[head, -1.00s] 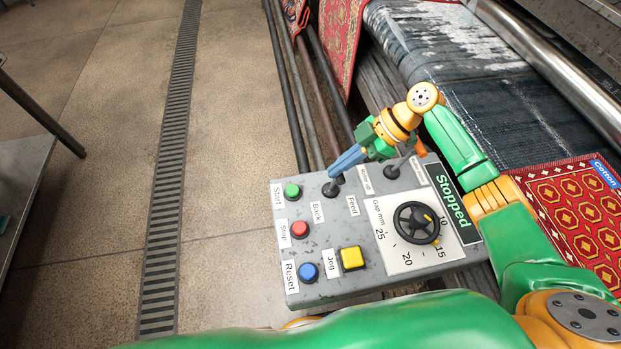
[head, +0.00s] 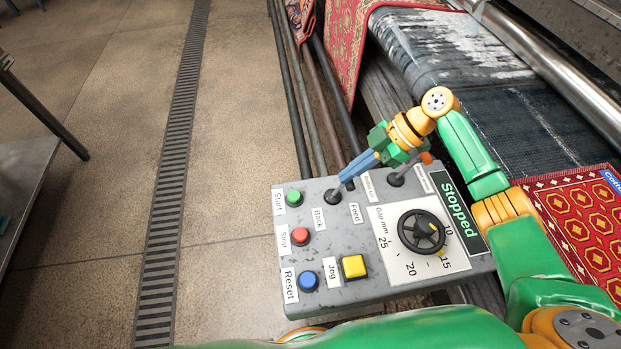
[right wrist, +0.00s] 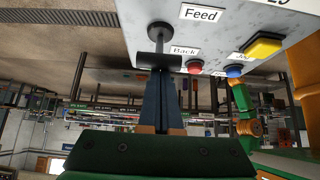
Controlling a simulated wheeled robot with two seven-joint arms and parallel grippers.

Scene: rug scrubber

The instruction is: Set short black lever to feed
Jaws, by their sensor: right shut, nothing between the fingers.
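The short black lever (head: 332,196) stands on the grey control panel between the Back label (head: 318,219) and the Feed label (head: 355,213). In the right wrist view its dark T-shaped handle (right wrist: 158,61) is right at my shut blue fingertips. My right gripper (head: 344,180) is shut and empty, at the lever's top in the head view. Whether the fingers touch the handle I cannot tell. They partly hide the lever in the head view, so its exact lean is unclear. My left gripper is not in view.
A second lever (head: 397,179) stands close to the right of the gripper. The panel (head: 376,293) also carries a green button (head: 294,197), a red button (head: 300,236), a blue button (head: 308,281), a yellow button (head: 354,266), a black handwheel (head: 421,232) and a display reading Stopped (head: 456,209).

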